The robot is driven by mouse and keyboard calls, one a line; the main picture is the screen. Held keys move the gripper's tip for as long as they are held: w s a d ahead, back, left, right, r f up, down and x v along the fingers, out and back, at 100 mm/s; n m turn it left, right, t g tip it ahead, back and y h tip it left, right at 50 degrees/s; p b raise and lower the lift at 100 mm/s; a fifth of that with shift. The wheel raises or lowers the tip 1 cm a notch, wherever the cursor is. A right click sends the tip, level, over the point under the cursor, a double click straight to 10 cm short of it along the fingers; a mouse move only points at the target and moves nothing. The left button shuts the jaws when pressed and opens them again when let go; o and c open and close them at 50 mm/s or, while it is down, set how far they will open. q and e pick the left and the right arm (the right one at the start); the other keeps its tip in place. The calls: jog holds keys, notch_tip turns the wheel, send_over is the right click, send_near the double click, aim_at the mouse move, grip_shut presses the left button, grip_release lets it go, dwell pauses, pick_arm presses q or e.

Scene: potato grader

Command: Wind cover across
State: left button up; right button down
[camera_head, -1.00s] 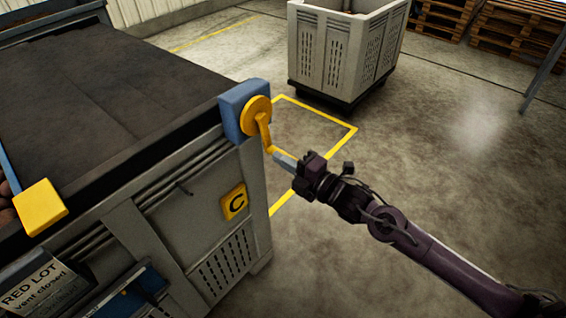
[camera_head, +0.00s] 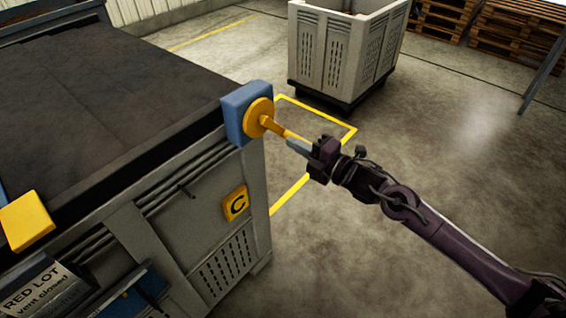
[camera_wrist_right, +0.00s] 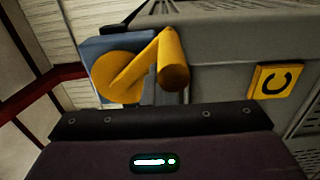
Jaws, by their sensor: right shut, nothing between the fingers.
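The dark cover (camera_head: 110,90) lies over most of the grey bin (camera_head: 190,225). A blue bar with a yellow block (camera_head: 27,220) shows at its near left end. On the bin's corner, a blue housing (camera_head: 236,112) carries a yellow crank (camera_head: 272,126), its arm pointing right and slightly down. The crank (camera_wrist_right: 172,65) is close ahead in the right wrist view. My right gripper (camera_head: 298,146) is shut, its tips at the crank's outer end with nothing between them. Whether they touch is unclear. My left gripper is out of view.
An empty grey crate (camera_head: 345,55) stands behind, with wooden pallets (camera_head: 515,30) at the back right. Open floor (camera_head: 440,150) lies to the right.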

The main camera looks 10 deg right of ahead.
jog(key=shift+w+d+r+p, duration=0.2)
jog(key=shift+w+d+r, duration=0.1)
jog(key=shift+w, duration=0.15)
jog(key=shift+w+d+r+p, duration=0.15)
jog(key=shift+w+d+r, duration=0.1)
jog(key=shift+w, duration=0.15)
jog(key=r, duration=0.1)
jog(key=r+p, duration=0.1)
jog(key=w+d+r+p, duration=0.1)
jog(key=shift+r, duration=0.3)
jog(key=shift+s+r+p, duration=0.1)
jog(key=shift+r+p, duration=1.6)
jog(key=shift+r, duration=0.3)
jog(key=s+a+r+p, duration=0.2)
jog(key=r+p, duration=0.2)
jog(key=r, duration=0.2)
jog(key=s+a+r+p, duration=0.1)
jog(key=a+r+p, duration=0.2)
jog(key=r+p, duration=0.2)
jog(key=shift+s+r, duration=0.4)
jog(key=shift+r, duration=0.45)
